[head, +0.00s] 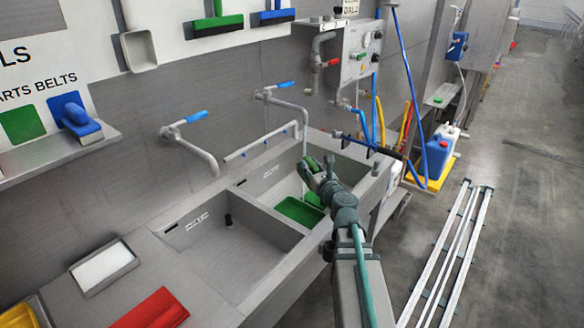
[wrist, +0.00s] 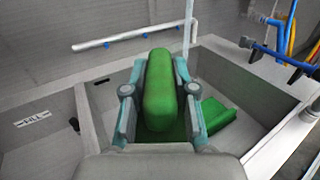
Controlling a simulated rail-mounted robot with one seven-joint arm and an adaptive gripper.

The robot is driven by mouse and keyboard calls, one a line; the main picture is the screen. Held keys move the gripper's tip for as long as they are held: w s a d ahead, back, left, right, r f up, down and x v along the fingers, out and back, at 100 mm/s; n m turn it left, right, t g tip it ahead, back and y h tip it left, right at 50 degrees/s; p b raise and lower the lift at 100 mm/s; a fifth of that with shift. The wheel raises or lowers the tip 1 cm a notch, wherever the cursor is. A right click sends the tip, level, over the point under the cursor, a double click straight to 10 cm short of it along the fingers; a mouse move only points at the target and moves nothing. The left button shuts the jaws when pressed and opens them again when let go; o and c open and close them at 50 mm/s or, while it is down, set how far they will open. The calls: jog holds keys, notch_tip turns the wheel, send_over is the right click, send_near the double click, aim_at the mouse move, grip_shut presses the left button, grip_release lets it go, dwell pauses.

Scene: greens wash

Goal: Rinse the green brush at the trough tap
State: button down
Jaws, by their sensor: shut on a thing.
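My gripper (wrist: 160,100) is shut on the green brush (wrist: 159,88), a rounded block standing up between its two fingers. In the head view the brush (head: 312,165) is held over the right basin of the trough (head: 258,215), close to the lower end of the right tap (head: 297,106). This tap has a blue lever (head: 285,85). A pale vertical line drops behind the brush in the wrist view; I cannot tell if it is spout or water. My gripper partly hides the right basin.
A green tray-like thing (head: 300,211) lies in the right basin. A second blue-levered tap (head: 190,127) stands over the empty left basin (head: 225,245). Blue hoses and a control panel (head: 361,50) are beyond the trough. A red pad (head: 150,310) lies on the near counter.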

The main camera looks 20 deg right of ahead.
jog(key=shift+s+d, duration=0.5)
jog(key=shift+d, duration=0.55)
jog(key=w+d+f+b, duration=0.1)
jog(key=w, duration=0.5)
jog(key=w+d+f+b, duration=0.1)
jog(key=w+d, duration=0.1)
jog(key=w, duration=0.5)
jog(key=shift+w+f+b, duration=0.25)
jog(key=shift+f+b, duration=0.05)
jog(key=shift+d, duration=0.35)
jog(key=shift+s+d, duration=0.15)
jog(key=shift+d, duration=0.15)
jog(key=s+a, duration=0.1)
jog(key=s, duration=0.6)
jog(key=shift+s+a, duration=0.4)
dwell(0.3)
dwell(0.9)
